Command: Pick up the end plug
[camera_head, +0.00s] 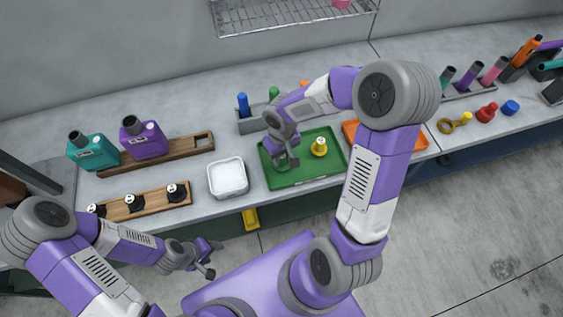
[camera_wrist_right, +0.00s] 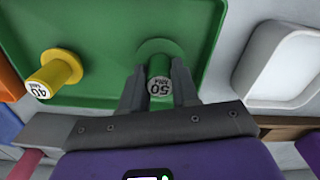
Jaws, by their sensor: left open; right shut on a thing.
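A green end plug (camera_wrist_right: 159,66) marked 50 stands on the green tray (camera_wrist_right: 110,15), with a wide round flange at its base. My right gripper (camera_wrist_right: 159,88) is shut on the green plug, one finger on each side. In the head view my right gripper (camera_head: 286,163) is over the left part of the green tray (camera_head: 302,180) and mostly hides the plug. A yellow end plug (camera_head: 319,147) marked 40 stands on the same tray, apart from the gripper; it also shows in the right wrist view (camera_wrist_right: 55,72). My left gripper (camera_head: 212,258) is open and empty in front of the bench.
A white tray (camera_head: 243,191) is left of the green tray, an orange tray (camera_head: 420,143) to its right. A wooden rack (camera_head: 150,204) with black plugs and teal (camera_head: 91,151) and purple (camera_head: 142,141) mufflers stand farther left. Red (camera_head: 487,112) and blue (camera_head: 510,107) parts lie right.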

